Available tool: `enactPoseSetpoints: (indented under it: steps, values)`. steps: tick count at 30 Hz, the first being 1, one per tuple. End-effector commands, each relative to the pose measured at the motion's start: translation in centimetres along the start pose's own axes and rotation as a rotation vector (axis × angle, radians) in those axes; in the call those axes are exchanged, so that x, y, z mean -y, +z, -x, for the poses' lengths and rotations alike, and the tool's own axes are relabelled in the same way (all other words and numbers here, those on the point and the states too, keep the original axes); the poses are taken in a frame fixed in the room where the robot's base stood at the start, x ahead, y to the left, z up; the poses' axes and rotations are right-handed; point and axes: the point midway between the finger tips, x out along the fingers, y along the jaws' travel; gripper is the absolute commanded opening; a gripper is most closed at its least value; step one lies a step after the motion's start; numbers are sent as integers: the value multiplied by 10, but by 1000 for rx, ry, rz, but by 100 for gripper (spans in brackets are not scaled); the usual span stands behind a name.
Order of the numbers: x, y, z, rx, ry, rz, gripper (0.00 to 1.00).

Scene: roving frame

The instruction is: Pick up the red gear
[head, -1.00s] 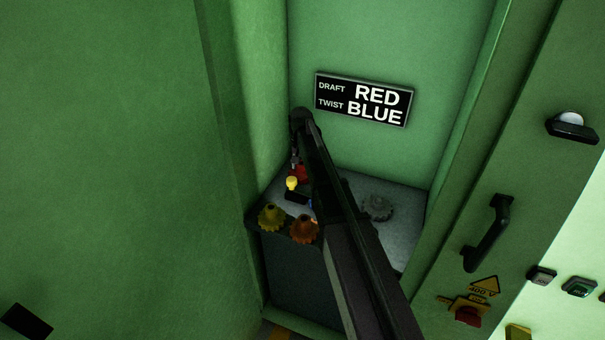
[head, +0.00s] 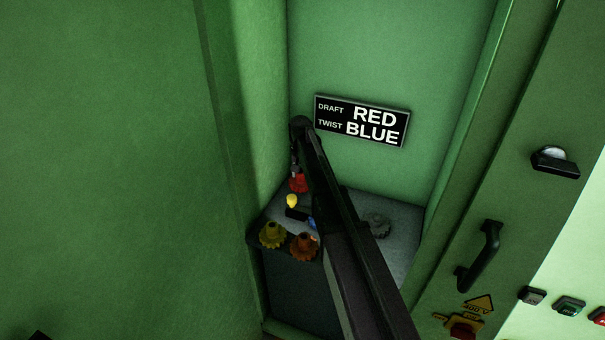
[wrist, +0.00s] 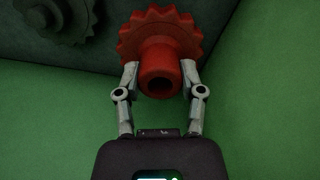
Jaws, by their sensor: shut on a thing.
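The red gear (wrist: 160,50) is toothed with a round hub, and the hub faces the wrist camera. My gripper (wrist: 159,75) is shut on its hub, one finger on each side. In the head view the red gear (head: 298,184) shows small at the back left of the grey shelf, partly hidden by my arm. My gripper (head: 295,170) is just above it there. I cannot tell whether the gear touches the shelf.
A yellow gear (head: 272,235) and an orange gear (head: 303,247) sit at the shelf's front edge. A grey gear (head: 378,224) lies at the right of the shelf (head: 402,222). A yellow knob (head: 292,201) stands close to the red gear. Green walls close in the niche; a sign (head: 361,121) hangs behind.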

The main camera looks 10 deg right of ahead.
Motion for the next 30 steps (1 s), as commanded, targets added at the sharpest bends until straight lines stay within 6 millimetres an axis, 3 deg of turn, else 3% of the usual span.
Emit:
enactPoseSetpoints:
  steps: [1,12,30]
  values:
    - [0,0,12,0,0,0,0]
    - [0,0,46,0,0,0,0]
    - [0,0,57,0,0,0,0]
